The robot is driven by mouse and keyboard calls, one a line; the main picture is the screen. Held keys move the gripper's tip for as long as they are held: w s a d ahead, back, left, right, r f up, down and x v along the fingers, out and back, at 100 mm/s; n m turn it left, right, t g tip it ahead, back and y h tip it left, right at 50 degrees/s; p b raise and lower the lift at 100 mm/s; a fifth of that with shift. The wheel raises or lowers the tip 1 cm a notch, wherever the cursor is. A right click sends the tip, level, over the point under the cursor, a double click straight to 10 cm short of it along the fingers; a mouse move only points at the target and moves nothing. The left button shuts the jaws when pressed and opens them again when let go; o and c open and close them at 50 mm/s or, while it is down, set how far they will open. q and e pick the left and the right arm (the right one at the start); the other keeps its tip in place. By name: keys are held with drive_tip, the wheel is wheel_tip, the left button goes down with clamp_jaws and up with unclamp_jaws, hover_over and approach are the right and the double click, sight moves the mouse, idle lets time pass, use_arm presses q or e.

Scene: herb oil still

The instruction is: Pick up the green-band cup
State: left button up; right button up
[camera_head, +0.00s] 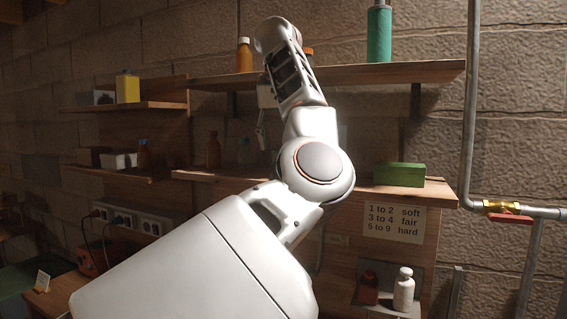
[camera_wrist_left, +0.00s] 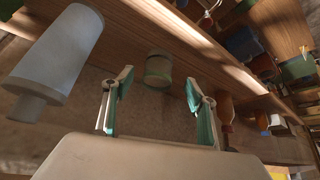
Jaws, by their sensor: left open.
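My left gripper (camera_wrist_left: 160,100) is open in the left wrist view, with one finger on each side and nothing between the fingertips. A short, round grey-green cup-like vessel (camera_wrist_left: 158,70) stands beyond the fingertips, roughly between them and apart from them. It is dim, and I cannot clearly make out a green band. In the head view the left gripper (camera_head: 261,132) hangs at the middle shelf, small and partly hidden by my arm. I cannot pick out the cup in the head view; my arm covers part of that shelf. My right gripper is in neither view.
A large pale cylinder (camera_wrist_left: 62,50) stands left of the fingers in the wrist view. The wooden upper shelf (camera_head: 430,72) holds a green bottle (camera_head: 379,35) and an orange bottle (camera_head: 244,56). A green block (camera_head: 399,175) lies on the middle shelf, above a white bottle (camera_head: 404,292).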

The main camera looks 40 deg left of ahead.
use_arm(q)
drive_tip(key=shift+x, duration=1.05)
drive_tip(key=p+x, duration=0.1)
drive_tip(key=x, duration=0.4)
drive_tip(key=shift+w+a, duration=0.15)
drive_tip(key=shift+w, duration=0.1)
drive_tip(key=c, duration=1.2)
